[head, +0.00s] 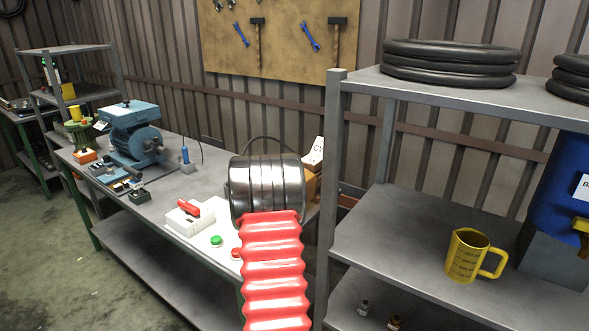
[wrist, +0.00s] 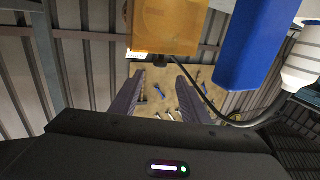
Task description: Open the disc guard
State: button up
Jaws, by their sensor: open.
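An orange-yellow, box-like part that may be the disc guard (wrist: 168,22) fills the top middle of the wrist view, with a white label strip at its lower left edge. I cannot tell whether it is open or shut. My gripper (wrist: 161,72) is open, its two dark fingers spread with nothing visible between them. The fingertips appear just below the orange part in the picture; contact cannot be told. In the head view, my red ribbed arm cover and metal joint hide the gripper. A bit of an orange part (head: 311,186) and a white labelled piece (head: 314,152) show behind them.
On the workbench (head: 165,219) are a blue machine (head: 135,135), a switch box with a red lever (head: 190,214) and a green button (head: 216,240). A grey shelf (head: 380,235) with a yellow jug (head: 466,258) stands close right. A blue part (wrist: 252,45) and black cable (wrist: 207,100) flank my gripper.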

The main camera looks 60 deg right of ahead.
jog(key=x, duration=1)
jog(key=shift+w+d, duration=0.1)
jog(key=shift+d, duration=0.2)
jog(key=shift+c, duration=0.4)
grip_shut()
